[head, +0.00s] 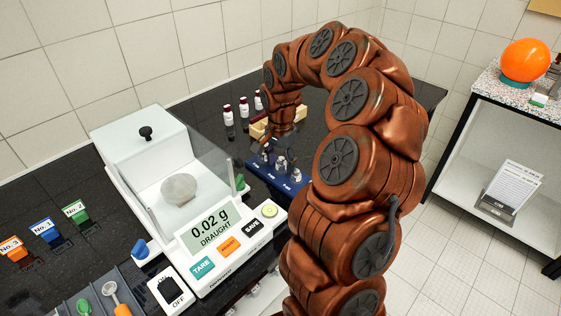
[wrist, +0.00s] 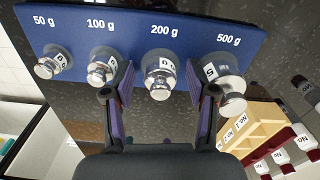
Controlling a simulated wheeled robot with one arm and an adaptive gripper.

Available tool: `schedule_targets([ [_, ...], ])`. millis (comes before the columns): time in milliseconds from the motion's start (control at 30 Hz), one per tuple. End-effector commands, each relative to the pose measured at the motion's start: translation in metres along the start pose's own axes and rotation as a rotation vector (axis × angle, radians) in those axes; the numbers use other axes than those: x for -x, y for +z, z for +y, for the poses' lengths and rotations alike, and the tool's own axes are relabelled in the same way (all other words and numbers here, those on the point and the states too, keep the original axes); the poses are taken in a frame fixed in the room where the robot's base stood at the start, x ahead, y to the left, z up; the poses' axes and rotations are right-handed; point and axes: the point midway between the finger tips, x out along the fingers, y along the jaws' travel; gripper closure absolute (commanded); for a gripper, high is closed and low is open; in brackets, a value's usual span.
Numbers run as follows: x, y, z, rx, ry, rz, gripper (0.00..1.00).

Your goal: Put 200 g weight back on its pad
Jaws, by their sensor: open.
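The 200 g weight (wrist: 160,80), a shiny metal knobbed cylinder, stands at the label "200 g" on the blue board (wrist: 130,17) in the wrist view. A little of a grey round pad shows around its base. My gripper (wrist: 159,88) is open, with one finger on each side of this weight and visible gaps between. The 50 g (wrist: 50,65), 100 g (wrist: 102,68) and 500 g (wrist: 230,90) weights stand at their own labels. In the head view the board (head: 296,183) shows beside the balance, and my arm partly hides it.
The 500 g weight is close to my right finger, the 100 g weight close to the left. A wooden rack (wrist: 250,128) and capped bottles (head: 229,122) stand nearby. The balance (head: 205,245) reads 0.02 g and "DRAUGHT"; its pan (head: 180,188) is empty.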

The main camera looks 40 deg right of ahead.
Motion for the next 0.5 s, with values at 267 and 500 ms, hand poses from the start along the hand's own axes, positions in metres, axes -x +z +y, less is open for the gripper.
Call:
schedule_targets([
  [267,0.023,-0.002,-0.001,-0.002,-0.004,0.005,0.43],
  [500,0.063,-0.002,-0.001,-0.002,-0.003,0.005,0.43],
])
